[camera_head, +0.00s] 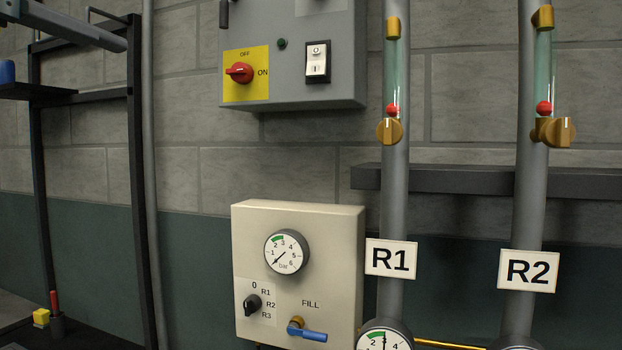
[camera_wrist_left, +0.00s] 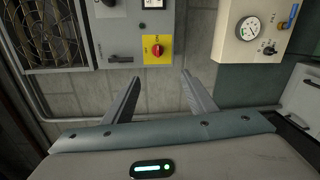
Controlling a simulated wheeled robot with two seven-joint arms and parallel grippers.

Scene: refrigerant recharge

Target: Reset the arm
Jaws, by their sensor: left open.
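My left gripper (camera_wrist_left: 161,77) shows in the left wrist view. Its two fingers are spread apart, with only wall between them, and it holds nothing. Beyond the fingers are the grey switch box (camera_wrist_left: 140,25) and its red rotary knob on a yellow plate (camera_wrist_left: 157,48). The beige fill panel (camera_wrist_left: 240,45) is at the upper right of that view. My left gripper cannot be made out in the head view. My right gripper is in neither view.
In the head view, the grey box (camera_head: 290,85) hangs above the beige panel (camera_head: 330,235), which carries a gauge, a selector and a blue-handled FILL valve (camera_head: 307,333). Pipes labelled R1 (camera_head: 391,257) and R2 (camera_head: 528,270) stand right. A dark rack (camera_head: 135,180) stands left.

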